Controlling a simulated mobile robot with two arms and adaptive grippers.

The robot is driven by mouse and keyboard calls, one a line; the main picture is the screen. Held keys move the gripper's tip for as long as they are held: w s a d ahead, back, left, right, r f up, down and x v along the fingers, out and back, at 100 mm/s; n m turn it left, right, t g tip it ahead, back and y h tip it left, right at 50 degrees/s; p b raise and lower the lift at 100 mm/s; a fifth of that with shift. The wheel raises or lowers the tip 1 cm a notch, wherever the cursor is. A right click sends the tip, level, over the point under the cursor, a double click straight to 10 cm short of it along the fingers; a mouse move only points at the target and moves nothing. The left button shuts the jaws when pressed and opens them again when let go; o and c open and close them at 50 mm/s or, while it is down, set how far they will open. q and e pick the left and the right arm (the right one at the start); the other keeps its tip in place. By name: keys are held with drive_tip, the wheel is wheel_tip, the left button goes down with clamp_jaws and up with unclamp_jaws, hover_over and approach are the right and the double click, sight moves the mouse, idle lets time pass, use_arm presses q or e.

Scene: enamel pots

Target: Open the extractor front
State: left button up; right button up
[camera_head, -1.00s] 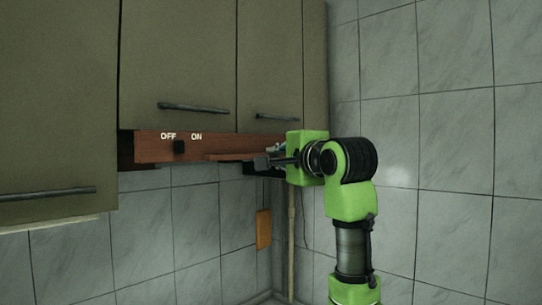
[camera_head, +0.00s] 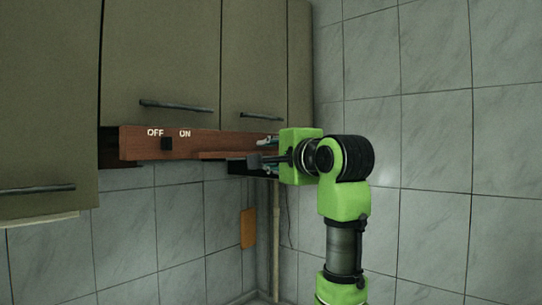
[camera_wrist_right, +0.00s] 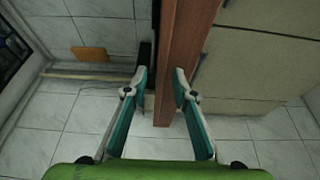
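The extractor front (camera_head: 200,144) is a reddish-brown wooden panel under the wall cabinets in the head view. It carries a black switch between the words OFF and ON. A dark gap shows behind its left end, so it stands a little out from the cabinets. My right gripper (camera_head: 268,154) is at its right end, with the green wrist to the right. In the right wrist view the panel (camera_wrist_right: 182,60) runs between the two fingers of that gripper (camera_wrist_right: 160,76), which look closed on it; the exact contact is hard to see. My left gripper is out of view.
Olive cabinet doors with dark bar handles (camera_head: 176,106) are above and beside the panel. A tiled wall (camera_head: 435,130) stands close to the right arm. An orange plate (camera_head: 248,228) and a pale pipe (camera_head: 276,240) are below.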

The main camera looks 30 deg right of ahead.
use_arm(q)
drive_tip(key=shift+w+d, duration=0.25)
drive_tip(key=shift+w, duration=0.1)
use_arm(e)
drive_tip(key=s, duration=1.2)
drive_tip(key=shift+a, duration=0.35)
drive_tip(key=shift+w, duration=0.1)
